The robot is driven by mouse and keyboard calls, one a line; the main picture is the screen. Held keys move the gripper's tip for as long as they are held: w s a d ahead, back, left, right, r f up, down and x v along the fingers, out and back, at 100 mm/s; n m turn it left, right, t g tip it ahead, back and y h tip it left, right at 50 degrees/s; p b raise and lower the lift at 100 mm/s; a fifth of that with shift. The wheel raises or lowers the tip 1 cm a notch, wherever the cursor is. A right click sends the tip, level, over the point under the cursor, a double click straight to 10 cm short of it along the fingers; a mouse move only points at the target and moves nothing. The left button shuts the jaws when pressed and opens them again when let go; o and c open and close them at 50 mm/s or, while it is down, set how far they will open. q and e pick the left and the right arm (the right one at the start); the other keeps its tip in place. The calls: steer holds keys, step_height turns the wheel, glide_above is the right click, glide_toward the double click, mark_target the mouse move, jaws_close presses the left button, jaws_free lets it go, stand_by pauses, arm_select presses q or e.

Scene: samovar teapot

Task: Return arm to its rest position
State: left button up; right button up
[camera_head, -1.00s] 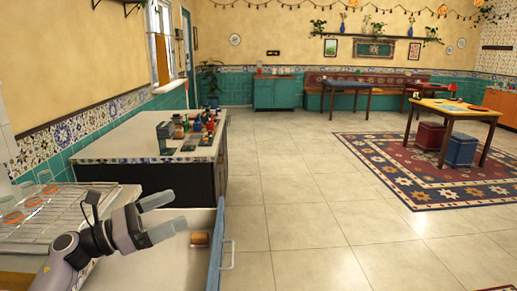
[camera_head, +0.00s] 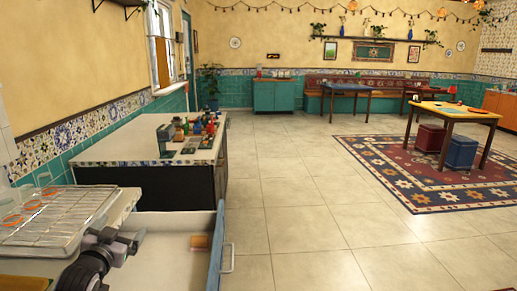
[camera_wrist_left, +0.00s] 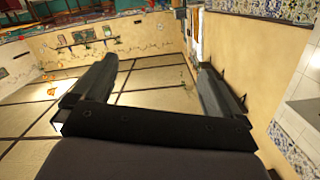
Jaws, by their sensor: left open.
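My left gripper (camera_head: 133,240) is low at the left in the head view, above the near end of the open drawer and beside the wire rack. The left wrist view (camera_wrist_left: 155,85) shows its two dark fingers spread apart with nothing between them. My left arm comes in from the bottom left edge. My right gripper does not show in either view.
The drawer's blue front (camera_head: 216,245) stands pulled out, with a small brown cylinder (camera_head: 200,242) inside. The wire rack (camera_head: 62,222) with glasses is at the left. A counter (camera_head: 125,148) with jars stands beyond. The tiled floor (camera_head: 300,225) is clear.

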arm_select(q)
steer(key=s+d+f+g+h, duration=0.1)
steer(key=s+d+f, duration=0.2)
steer(key=s+f, duration=0.15)
steer(key=s+d+f+g, duration=0.1)
steer(key=s+d+f, duration=0.1)
steer(key=s+f, duration=0.3)
steer(key=s+d+f+g, duration=0.1)
steer(key=s+d+f, duration=0.2)
steer(key=s, duration=0.5)
steer(key=s+d+f+g+h, duration=0.1)
steer(key=s+d+f+g, duration=0.1)
steer(key=s+f, duration=0.4)
steer(key=s+d+f+g+h, duration=0.1)
steer(key=s+d+f, duration=0.3)
steer(key=s, duration=0.7)
steer(key=shift+s+d+f+n, duration=0.3)
steer(key=shift+s+f, duration=0.1)
steer(key=shift+f, duration=0.1)
steer(key=shift+c, duration=0.3)
